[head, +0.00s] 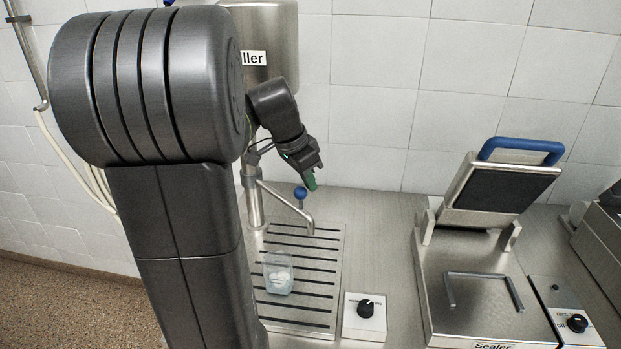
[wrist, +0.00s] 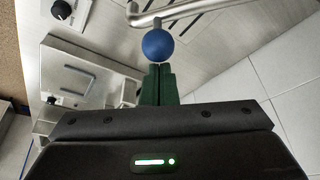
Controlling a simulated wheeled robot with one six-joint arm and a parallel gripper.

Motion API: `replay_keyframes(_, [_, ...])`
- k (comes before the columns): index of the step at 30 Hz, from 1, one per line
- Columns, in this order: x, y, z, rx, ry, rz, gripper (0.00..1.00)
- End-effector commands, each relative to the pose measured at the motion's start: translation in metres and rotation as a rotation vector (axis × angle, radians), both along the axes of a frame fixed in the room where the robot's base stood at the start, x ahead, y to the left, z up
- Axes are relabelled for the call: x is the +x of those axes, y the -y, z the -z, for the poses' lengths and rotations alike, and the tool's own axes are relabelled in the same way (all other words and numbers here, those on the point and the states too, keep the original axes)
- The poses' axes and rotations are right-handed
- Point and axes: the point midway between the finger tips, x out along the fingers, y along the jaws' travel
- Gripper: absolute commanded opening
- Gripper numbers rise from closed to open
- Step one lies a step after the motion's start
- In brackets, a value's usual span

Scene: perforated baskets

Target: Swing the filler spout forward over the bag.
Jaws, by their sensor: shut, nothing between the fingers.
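The filler spout (head: 284,201) is a bent metal tube reaching right from an upright post, with a blue ball knob (head: 300,192) standing on it. Its downturned end is over the back right of the slotted drip tray (head: 325,262). The bag (head: 278,272), clear with pale contents, stands on the tray, nearer the front and left of the spout end. My gripper (head: 310,184) has green fingers, shut and empty, close by the knob. In the wrist view the closed fingertips (wrist: 158,70) point at the knob (wrist: 158,45), just short of or touching it; I cannot tell which.
The filler body (head: 268,25) stands at the back wall, partly behind my arm. A small box with a black dial (head: 366,307) is right of the tray. The sealer (head: 440,290), lid raised with a blue handle (head: 522,150), is further right.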

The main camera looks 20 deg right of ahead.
Motion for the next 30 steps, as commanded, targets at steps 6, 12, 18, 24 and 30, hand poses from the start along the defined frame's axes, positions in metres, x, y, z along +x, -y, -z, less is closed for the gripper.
replay_keyframes(6, [-0.004, -0.013, 0.002, 0.001, 0.002, 0.057, 0.00])
replay_keyframes(12, [-0.014, -0.043, 0.002, 0.002, 0.002, 0.200, 0.00])
replay_keyframes(18, [-0.019, -0.074, 0.001, 0.000, 0.001, 0.271, 0.00])
replay_keyframes(24, [-0.021, -0.084, 0.000, 0.001, -0.001, 0.273, 0.00])
replay_keyframes(30, [-0.021, -0.084, 0.000, 0.001, -0.001, 0.273, 0.00])
